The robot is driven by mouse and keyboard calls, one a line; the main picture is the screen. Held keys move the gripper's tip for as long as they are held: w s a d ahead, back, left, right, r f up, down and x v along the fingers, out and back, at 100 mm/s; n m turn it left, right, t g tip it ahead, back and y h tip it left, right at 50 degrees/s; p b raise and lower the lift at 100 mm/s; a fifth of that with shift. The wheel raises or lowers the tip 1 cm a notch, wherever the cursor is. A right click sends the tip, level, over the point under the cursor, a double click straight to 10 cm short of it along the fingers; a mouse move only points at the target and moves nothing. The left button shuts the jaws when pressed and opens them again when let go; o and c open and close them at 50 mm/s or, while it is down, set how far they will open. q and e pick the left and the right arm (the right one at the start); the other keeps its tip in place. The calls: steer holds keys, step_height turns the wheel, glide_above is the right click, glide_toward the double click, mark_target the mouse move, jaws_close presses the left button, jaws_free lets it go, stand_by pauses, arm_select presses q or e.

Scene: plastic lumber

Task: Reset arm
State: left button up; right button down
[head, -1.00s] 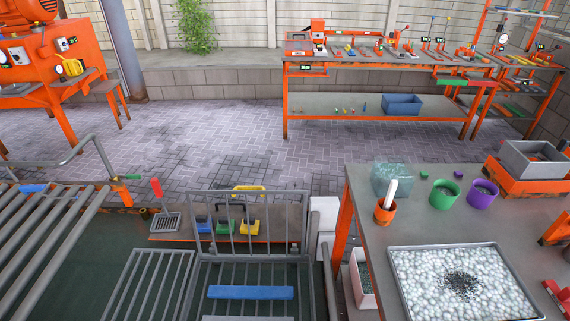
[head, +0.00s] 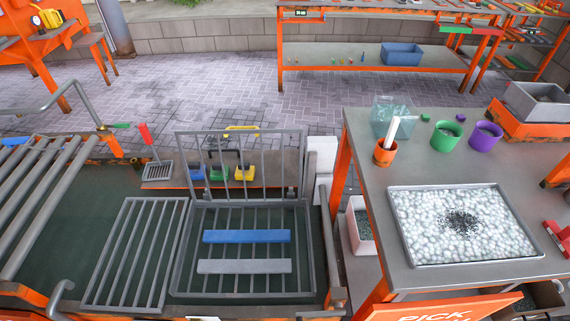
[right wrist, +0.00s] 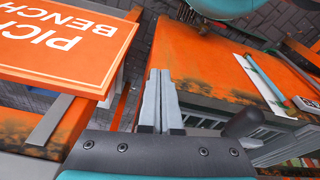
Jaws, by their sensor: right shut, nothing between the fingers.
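My right gripper (right wrist: 160,103) shows in the right wrist view with its two grey fingers together and nothing between them. It is beside an orange bench part (right wrist: 195,60) and an orange sign (right wrist: 62,42) lettered "PICK BENCH". Neither of my grippers shows in the head view. My left gripper is in no view.
A grey-topped table (head: 365,185) at the right holds a tray of pale pellets (head: 460,252), a green cup (head: 446,135) and a purple cup (head: 486,136). A blue plank (head: 247,236) and a grey plank (head: 244,266) lie in a barred rack.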

steer(key=s+d+f+b, duration=0.1)
steer(key=s+f+b, duration=0.2)
steer(key=s+f, duration=0.5)
steer(key=s+d+f+g+b, duration=0.1)
steer(key=s+f+b, duration=0.3)
steer(key=s+f, duration=0.4)
step_height(320, 180, down, 7)
steer(key=shift+d, duration=0.4)
steer(key=shift+s, duration=0.15)
